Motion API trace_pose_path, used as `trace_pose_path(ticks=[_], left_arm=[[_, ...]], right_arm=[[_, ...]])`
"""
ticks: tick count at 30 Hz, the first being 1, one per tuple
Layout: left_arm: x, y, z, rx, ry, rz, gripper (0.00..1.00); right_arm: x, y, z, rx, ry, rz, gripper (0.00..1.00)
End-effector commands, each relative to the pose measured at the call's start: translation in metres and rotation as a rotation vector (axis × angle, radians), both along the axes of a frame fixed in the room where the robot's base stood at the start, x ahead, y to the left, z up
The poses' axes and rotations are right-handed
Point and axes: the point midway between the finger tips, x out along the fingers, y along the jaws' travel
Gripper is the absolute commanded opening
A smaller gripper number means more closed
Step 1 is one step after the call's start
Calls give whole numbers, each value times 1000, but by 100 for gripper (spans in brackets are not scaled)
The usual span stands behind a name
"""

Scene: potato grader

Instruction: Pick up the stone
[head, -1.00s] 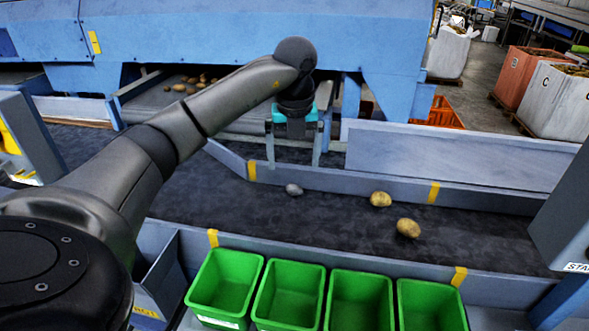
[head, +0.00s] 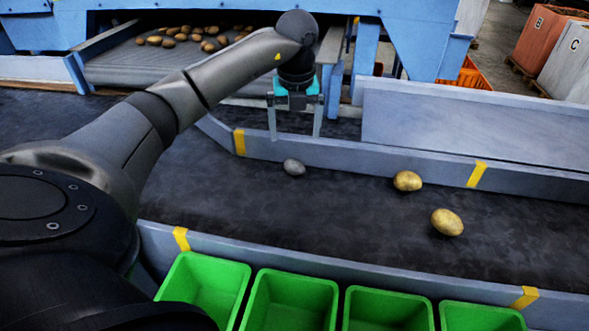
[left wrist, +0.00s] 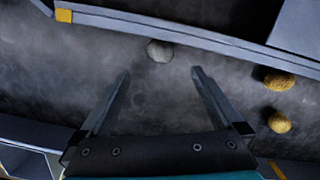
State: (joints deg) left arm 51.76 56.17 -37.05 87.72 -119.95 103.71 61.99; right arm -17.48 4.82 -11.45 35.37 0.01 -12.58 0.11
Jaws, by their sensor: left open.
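The stone (head: 294,167) is a small grey lump lying on the dark belt (head: 350,205), near the far side wall. It also shows in the left wrist view (left wrist: 160,51), just beyond the fingertips and roughly centred between them. My left gripper (head: 295,137) is open and empty, pointing down. In the head view its fingers show just above the stone in the picture, in front of the far wall. The fingers also show spread in the left wrist view (left wrist: 161,73), apart from the stone. My right gripper is not in view.
Two potatoes (head: 407,181) (head: 447,222) lie on the belt to the right of the stone. Green bins (head: 290,290) stand along the near edge. A far wall with yellow tape (head: 477,174) borders the belt. More potatoes (head: 182,37) lie on a conveyor behind.

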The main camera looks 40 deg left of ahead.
Motion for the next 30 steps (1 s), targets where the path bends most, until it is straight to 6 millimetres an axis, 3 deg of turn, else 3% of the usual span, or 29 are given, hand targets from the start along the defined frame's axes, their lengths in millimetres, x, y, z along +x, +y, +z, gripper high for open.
trace_pose_path(ticks=[1, 6, 13, 17, 24, 30], left_arm=[[0, 1, -16, 1, 5, 2, 100], [4, 4, -46, -1, 4, 0, 100], [6, 6, -62, 0, 0, 0, 100], [7, 7, -71, 0, 3, -1, 100], [10, 9, -107, 0, 3, 1, 100], [12, 10, -112, 0, 0, -1, 100]], right_arm=[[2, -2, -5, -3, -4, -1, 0], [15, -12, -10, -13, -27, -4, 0], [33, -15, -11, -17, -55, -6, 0], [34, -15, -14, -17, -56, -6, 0], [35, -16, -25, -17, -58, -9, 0], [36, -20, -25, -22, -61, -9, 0]])
